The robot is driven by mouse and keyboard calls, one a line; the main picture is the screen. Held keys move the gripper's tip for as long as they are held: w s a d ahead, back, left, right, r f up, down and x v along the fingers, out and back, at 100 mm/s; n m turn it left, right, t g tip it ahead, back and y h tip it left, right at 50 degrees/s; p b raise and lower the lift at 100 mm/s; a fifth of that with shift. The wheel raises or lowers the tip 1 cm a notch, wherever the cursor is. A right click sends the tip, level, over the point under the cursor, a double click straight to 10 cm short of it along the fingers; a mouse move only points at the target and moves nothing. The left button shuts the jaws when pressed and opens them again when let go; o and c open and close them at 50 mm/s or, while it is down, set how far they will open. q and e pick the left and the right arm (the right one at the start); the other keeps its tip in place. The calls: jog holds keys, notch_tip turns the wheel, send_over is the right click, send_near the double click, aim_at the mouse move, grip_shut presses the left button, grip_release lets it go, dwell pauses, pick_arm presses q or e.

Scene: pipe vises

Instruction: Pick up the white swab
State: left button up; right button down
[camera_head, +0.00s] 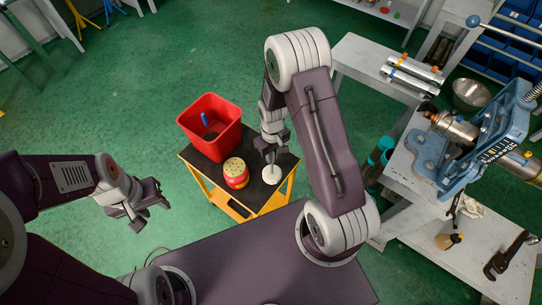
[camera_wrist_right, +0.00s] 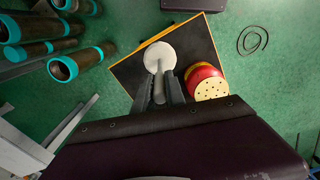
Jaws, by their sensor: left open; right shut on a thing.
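The white swab (camera_head: 272,174) has a round white head and a thin stem. It is at the black top of the small yellow-framed cart, and in the right wrist view the swab (camera_wrist_right: 160,55) shows its head beyond my fingertips. My right gripper (camera_head: 270,152) points down over the cart and is shut on the swab's stem; in the right wrist view the gripper (camera_wrist_right: 160,92) has the stem between its fingers. I cannot tell whether the head touches the cart top. My left gripper (camera_head: 142,214) is open and empty, left of the cart over the floor.
On the cart (camera_head: 262,196), a red and yellow can with a perforated top (camera_head: 235,172) stands close left of the swab, and a red bin (camera_head: 212,125) stands behind it. At right are a bench, a blue pipe vise (camera_head: 470,145) and several upright teal-ended pipes (camera_head: 378,160).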

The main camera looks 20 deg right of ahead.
pick_arm(q)
jog(key=shift+f+b, duration=0.45)
jog(key=shift+f, duration=0.1)
pick_arm(e)
jog(key=s+a+r, duration=0.2)
jog(key=s+r, duration=0.3)
jog(key=s, duration=0.4)
jog(key=shift+a+r, duration=0.15)
jog(key=shift+r, duration=0.15)
